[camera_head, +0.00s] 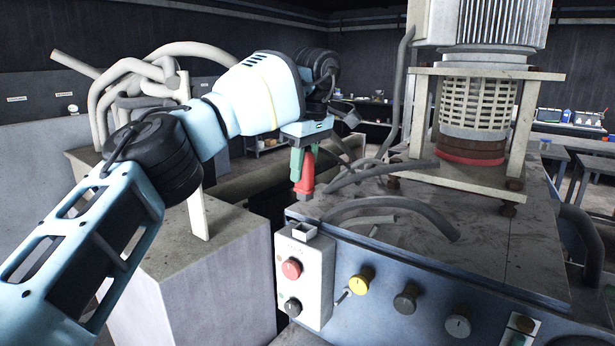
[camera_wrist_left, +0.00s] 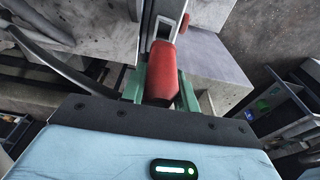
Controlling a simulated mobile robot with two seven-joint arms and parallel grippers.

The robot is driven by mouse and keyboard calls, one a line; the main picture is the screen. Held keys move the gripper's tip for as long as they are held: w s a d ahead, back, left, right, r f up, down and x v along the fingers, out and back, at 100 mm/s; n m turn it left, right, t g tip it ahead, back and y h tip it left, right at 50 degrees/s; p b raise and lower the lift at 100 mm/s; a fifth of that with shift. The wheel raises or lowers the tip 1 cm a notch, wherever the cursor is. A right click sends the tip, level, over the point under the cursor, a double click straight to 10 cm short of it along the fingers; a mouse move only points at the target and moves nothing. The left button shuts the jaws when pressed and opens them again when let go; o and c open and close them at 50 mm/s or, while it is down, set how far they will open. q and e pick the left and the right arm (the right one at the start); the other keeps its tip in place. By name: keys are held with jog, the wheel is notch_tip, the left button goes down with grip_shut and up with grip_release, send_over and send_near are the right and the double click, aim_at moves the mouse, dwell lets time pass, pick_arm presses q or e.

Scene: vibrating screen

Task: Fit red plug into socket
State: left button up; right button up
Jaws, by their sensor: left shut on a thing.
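My left gripper (camera_head: 300,165) has green fingers and is shut on the red plug (camera_head: 305,178). The plug hangs with its narrower end down, above the front left corner of the machine top. In the left wrist view the red plug (camera_wrist_left: 162,72) sits between the green fingers of my left gripper (camera_wrist_left: 161,92). A small grey open-topped socket (camera_head: 303,231) stands on top of the control box, below the plug with a gap between them in the head view. My right gripper is not in view.
The white control box (camera_head: 305,275) has a red knob (camera_head: 291,269) and a black knob (camera_head: 292,307). Loose grey hoses (camera_head: 395,208) lie on the machine top (camera_head: 480,240). A motor on a frame (camera_head: 475,110) stands at the right. A concrete block (camera_head: 205,270) stands left.

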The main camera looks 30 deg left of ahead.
aim_at(304, 199)
pick_arm(q)
jog(key=shift+s, duration=0.2)
jog(key=shift+r, duration=0.1)
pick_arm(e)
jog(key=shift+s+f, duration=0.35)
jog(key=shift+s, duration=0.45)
pick_arm(q)
jog(key=shift+f, duration=0.35)
notch_tip(304, 199, down, 2)
jog(key=shift+p, duration=0.3)
jog(key=shift+w+f, duration=0.1)
jog(key=shift+f, duration=1.45)
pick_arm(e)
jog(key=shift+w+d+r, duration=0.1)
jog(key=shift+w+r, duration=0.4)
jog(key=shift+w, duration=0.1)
pick_arm(q)
jog(key=shift+f, duration=1.55)
jog(key=o, duration=1)
jog(key=shift+o, duration=0.2)
